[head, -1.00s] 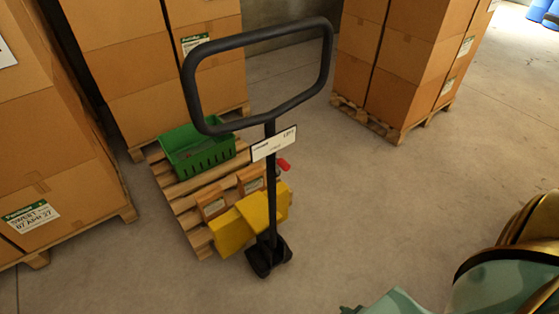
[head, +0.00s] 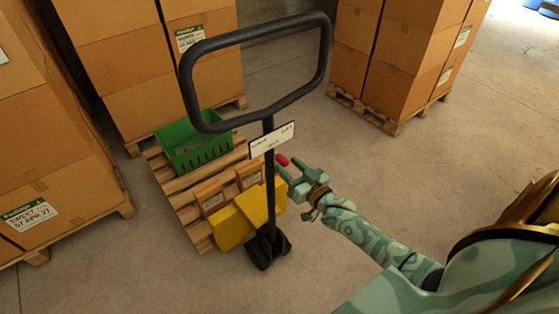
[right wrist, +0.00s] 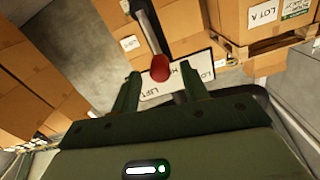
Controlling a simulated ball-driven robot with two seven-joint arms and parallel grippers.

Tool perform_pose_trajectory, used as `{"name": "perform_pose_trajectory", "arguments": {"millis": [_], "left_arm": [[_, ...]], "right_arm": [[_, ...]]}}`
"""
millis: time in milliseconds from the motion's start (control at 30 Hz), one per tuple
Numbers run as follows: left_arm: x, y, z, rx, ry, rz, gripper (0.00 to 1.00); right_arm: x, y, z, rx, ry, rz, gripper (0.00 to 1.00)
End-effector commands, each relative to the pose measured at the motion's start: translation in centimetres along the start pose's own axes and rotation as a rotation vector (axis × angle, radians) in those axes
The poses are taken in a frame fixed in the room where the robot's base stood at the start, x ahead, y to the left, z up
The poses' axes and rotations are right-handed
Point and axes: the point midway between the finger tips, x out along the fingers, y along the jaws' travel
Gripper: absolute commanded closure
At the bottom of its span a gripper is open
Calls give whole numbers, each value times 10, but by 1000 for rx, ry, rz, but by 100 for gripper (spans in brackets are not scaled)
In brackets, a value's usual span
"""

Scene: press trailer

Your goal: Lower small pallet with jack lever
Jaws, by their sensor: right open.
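The pallet jack has a black loop handle (head: 262,38), a white label plate (head: 271,140) and a yellow body (head: 241,219). Its lever has a red tip (head: 282,160), just below the plate. The small wooden pallet (head: 173,183) sits at the jack, carrying a green crate (head: 192,147) and brown boxes (head: 211,198). My right gripper (head: 289,179) is open, close to the right of the lever. In the right wrist view the red lever tip (right wrist: 160,68) lies between the open fingers (right wrist: 145,92); I cannot tell whether they touch it. My left gripper is not in view.
Tall stacks of cardboard boxes on pallets stand at the left (head: 55,160), behind (head: 150,60) and at the back right (head: 400,50). The concrete floor (head: 350,150) to the right of the jack is clear.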

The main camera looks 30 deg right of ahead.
Motion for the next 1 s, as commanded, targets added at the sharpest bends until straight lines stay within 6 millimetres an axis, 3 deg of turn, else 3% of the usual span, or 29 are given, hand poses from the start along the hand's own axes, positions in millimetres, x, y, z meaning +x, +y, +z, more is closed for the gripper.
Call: {"name": "perform_pose_trajectory", "arguments": {"millis": [100,233,600,633,800,1000], "left_arm": [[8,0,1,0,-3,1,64],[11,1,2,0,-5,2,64],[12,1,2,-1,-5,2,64],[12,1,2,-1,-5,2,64],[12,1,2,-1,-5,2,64],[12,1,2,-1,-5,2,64]], "right_arm": [[24,0,2,1,0,0,55],[40,0,2,0,-1,0,55],[47,0,1,0,-2,0,55],[47,0,1,0,-2,0,58],[47,0,1,0,-2,0,100],[47,-1,1,-7,-2,0,100]]}}
